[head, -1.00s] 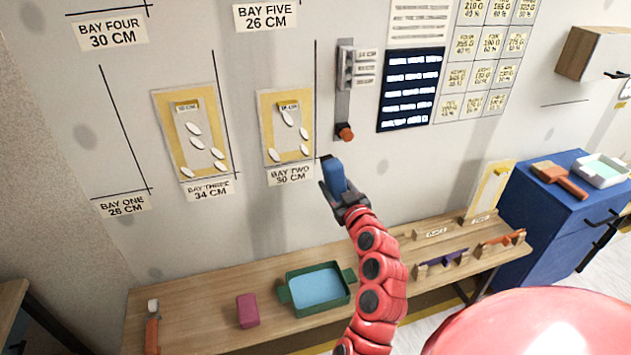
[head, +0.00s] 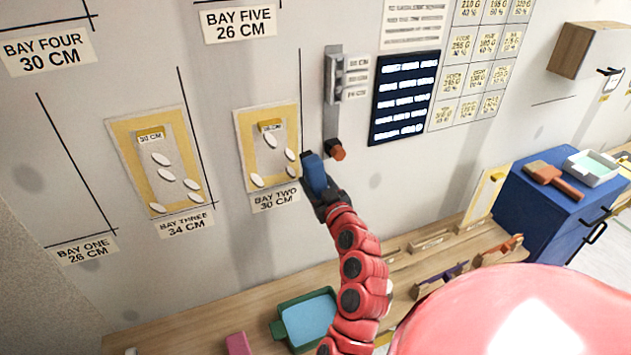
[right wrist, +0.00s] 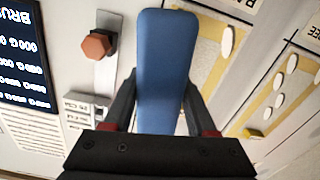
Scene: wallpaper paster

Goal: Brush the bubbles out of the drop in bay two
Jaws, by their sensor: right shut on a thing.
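The drop in bay two (head: 240,140) is a pale sheet with a yellow border on the wall, with several white oval bubbles on it. Its label (head: 275,199) reads "BAY TWO 30 CM". My right gripper (head: 325,200) is shut on a blue tool (head: 315,174), held just right of the drop's lower right edge. I cannot tell whether the tool touches the wall. In the right wrist view the blue tool (right wrist: 163,70) stands between the fingers and hides part of the wall; the bay two drop (right wrist: 208,45) is partly behind it. My left gripper is not in view.
The bay three drop (head: 120,140) also has bubbles. A metal strip (head: 331,110) with an orange knob (head: 337,151) is just above the blue tool. Below stands a bench (head: 200,305) with a green tray (head: 277,330). A blue cabinet (head: 540,215) is at right.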

